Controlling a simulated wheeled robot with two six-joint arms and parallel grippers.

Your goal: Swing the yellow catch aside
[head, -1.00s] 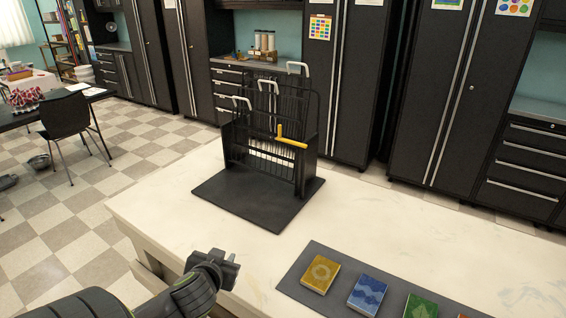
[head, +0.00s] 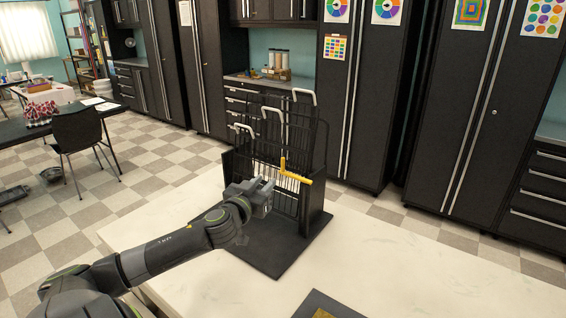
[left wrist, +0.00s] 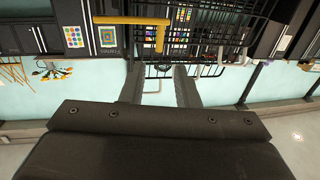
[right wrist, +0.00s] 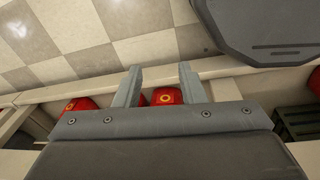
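The yellow catch (head: 295,173) is an L-shaped bar on the front of a black wire rack (head: 314,207). In the head view its short end points up and its long arm runs down to the right. My left gripper (head: 268,189) is in front of the rack, left of and a little below the catch. In the left wrist view the catch (left wrist: 130,20) shows beyond the fingertips of my left gripper (left wrist: 158,72), apart from them. Those fingers are spread and empty. My right gripper (right wrist: 157,72) is open and empty, and out of the head view.
The rack stands on a black mat (head: 268,254) on a pale worktop (head: 385,255). White-handled frames (head: 302,97) rise from it. A dark tray (head: 325,306) is at the near edge. Red objects (right wrist: 166,96) lie below my right gripper. The worktop right of the rack is clear.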

